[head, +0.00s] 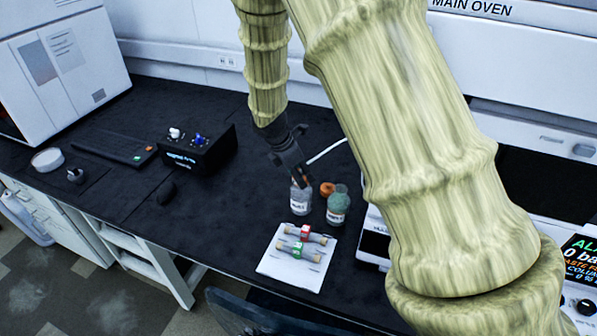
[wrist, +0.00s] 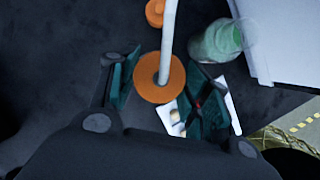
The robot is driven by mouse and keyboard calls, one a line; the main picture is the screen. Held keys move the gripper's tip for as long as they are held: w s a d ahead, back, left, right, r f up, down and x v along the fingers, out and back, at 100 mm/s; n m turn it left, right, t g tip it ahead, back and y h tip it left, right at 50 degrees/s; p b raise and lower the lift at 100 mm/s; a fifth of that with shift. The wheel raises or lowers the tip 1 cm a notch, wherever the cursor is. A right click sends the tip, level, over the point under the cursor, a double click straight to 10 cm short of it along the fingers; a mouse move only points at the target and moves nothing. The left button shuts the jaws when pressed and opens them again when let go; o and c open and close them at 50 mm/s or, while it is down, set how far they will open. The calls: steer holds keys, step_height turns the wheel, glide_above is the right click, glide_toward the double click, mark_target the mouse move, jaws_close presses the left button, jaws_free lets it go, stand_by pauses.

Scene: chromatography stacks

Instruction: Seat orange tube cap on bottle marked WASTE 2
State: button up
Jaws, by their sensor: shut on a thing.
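My gripper (head: 296,178) points down just above a clear bottle (head: 300,201) with a white label, too small to read for certain. In the wrist view my gripper (wrist: 163,92) is shut on an orange tube cap (wrist: 146,85), with a white tube rising from its middle. The cap hides what lies under it there, and the fingers hide it in the head view, so I cannot tell whether it touches the bottle. A greenish bottle (head: 338,206) with a white label stands just right; it also shows in the wrist view (wrist: 213,42).
Another orange cap (head: 327,188) is behind the two bottles. A white tray (head: 272,268) in front holds cartridges with red (head: 305,233) and green (head: 297,250) bands. A black box (head: 195,152) stands at left. The dark bench is clear between the box and the bottles.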

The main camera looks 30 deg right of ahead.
steer(key=shift+f, duration=0.55)
stand_by(0.4)
steer(key=o, duration=1.5)
steer(key=shift+r, duration=0.15)
steer(key=shift+r+p, duration=3.4)
steer(key=shift+p, duration=0.1)
